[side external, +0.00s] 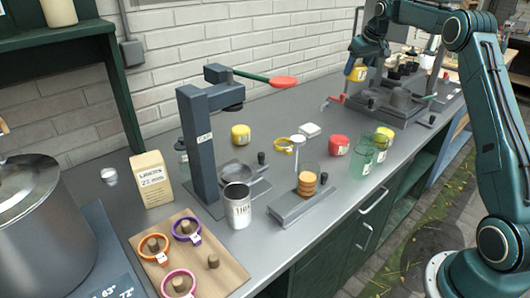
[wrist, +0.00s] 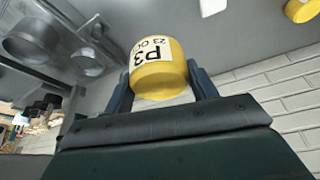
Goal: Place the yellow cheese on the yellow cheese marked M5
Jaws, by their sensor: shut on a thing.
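My gripper (side external: 362,62) is raised above the far right part of the bench and is shut on a yellow cheese (side external: 356,73). In the wrist view this cheese (wrist: 160,66) sits between the two fingers (wrist: 160,88), with a white label reading P3. A second yellow cheese (side external: 241,135) stands on the bench behind the press, with a pale label too small to read. Another yellow piece (side external: 385,134) stands at the right near green glasses, its label unreadable. A yellow round thing (wrist: 302,10) shows at the wrist view's top right corner. I cannot tell which is marked M5.
A dark press (side external: 196,140) with a red-tipped lever stands mid-bench. A red cheese (side external: 339,145), green glasses (side external: 363,158) and a holder with stacked orange discs (side external: 307,185) are near the front. A pot (side external: 40,220) is at left. A grey apparatus (side external: 398,105) stands below my gripper.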

